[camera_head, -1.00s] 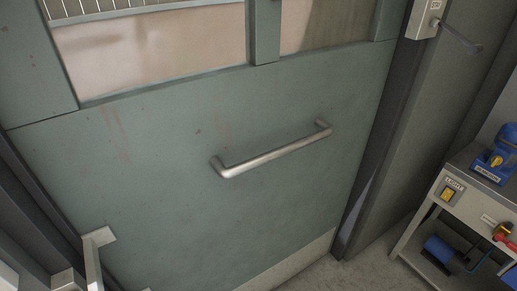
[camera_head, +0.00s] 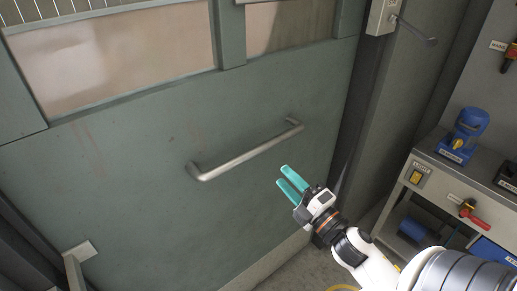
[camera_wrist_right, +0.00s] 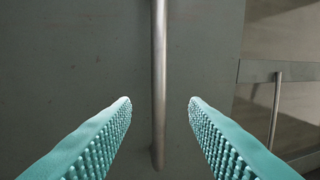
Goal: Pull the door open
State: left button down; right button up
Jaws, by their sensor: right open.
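The grey-green door (camera_head: 120,170) fills the left and middle of the head view, with glazed panels at its top. A metal bar handle (camera_head: 245,151) is fixed across it. My right gripper (camera_head: 285,178) has teal fingers and is just below and to the right of the handle in the head view, apart from it. In the right wrist view the handle (camera_wrist_right: 159,80) runs upright between the two open, studded fingers (camera_wrist_right: 159,108), ahead of them and not touched. My left gripper is not in view.
A steel bench (camera_head: 440,172) with blue tools (camera_head: 466,132) stands at the right. A wall box with a lever (camera_head: 388,16) is beside the door frame. A yellow hose shows at the bottom.

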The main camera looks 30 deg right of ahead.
aim_at(261, 152)
jog(key=p+x, duration=0.2)
jog(key=x, duration=0.8)
jog(key=shift+w+d, duration=0.1)
jog(key=shift+w+p, duration=0.35)
jog(key=shift+w, duration=0.35)
jog(key=shift+c, duration=0.4)
grip_shut()
